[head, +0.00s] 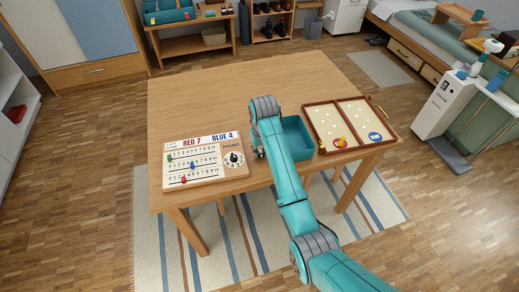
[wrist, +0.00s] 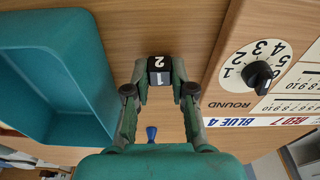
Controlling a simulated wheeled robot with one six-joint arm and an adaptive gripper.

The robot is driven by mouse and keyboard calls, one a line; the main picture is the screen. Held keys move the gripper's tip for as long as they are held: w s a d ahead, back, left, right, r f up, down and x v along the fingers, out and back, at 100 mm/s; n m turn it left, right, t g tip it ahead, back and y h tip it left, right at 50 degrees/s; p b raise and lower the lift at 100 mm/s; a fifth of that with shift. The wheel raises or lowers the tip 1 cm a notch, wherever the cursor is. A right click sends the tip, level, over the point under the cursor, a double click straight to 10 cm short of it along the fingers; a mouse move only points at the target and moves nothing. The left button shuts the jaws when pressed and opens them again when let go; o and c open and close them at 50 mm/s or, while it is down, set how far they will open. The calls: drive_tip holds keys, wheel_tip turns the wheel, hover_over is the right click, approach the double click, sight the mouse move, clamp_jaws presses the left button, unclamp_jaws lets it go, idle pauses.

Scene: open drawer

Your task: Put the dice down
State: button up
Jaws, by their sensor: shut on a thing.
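The dice (wrist: 159,66) is a small dark cube. The wrist view shows a 2 on one face and a 1 on another. My gripper (wrist: 160,85) is shut on it, with one finger on each side. In the head view my gripper (head: 259,153) is over the table between the scoreboard and the teal tray; the dice cannot be made out there. I cannot tell whether the dice touches the table.
The teal tray (wrist: 52,50) is left in the wrist view, and partly behind my arm in the head view (head: 297,128). The scoreboard (head: 206,172) is on the other side. A two-panel wooden board (head: 338,101) lies right. The wooden table (head: 200,100) is clear at the back.

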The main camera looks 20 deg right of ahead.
drive_tip(key=shift+f, duration=0.4)
drive_tip(key=shift+f, duration=0.15)
drive_tip(key=o, duration=0.8)
